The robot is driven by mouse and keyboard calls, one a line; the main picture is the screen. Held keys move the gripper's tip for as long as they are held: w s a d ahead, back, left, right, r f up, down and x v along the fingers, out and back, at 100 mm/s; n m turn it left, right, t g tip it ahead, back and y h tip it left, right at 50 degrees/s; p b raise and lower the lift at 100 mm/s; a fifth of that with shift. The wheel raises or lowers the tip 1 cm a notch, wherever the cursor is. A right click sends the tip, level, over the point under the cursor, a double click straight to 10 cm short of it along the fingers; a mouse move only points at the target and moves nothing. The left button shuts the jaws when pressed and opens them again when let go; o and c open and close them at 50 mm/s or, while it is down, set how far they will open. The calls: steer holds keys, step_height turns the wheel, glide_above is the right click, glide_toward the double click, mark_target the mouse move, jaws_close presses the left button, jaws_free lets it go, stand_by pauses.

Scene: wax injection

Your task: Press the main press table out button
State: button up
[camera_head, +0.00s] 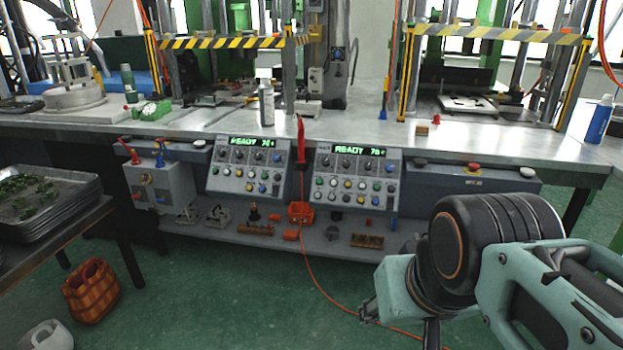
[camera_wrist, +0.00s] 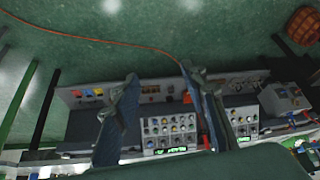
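Two grey control panels with lit READY displays sit on the front of the press bench: a left panel (camera_head: 246,170) and a right panel (camera_head: 355,176). Each carries rows of black knobs and small coloured buttons; their labels are too small to read, so I cannot tell which is the table out button. My gripper (camera_head: 400,322) is low at the right, apart from the panels. In the wrist view, which is upside down, my gripper (camera_wrist: 160,74) has its two fingers spread with nothing between them. The right panel (camera_wrist: 169,131) and left panel (camera_wrist: 242,116) show beyond them.
A red-handled tool (camera_head: 301,140) stands between the panels. A grey switch box (camera_head: 160,187) is further left. A lower shelf (camera_head: 330,246) holds small parts. An orange hose crosses the green floor. Metal trays (camera_head: 45,205) and a woven basket (camera_head: 91,290) are at left. Floor before the panels is mostly clear.

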jaws_close()
stand_by(1.3)
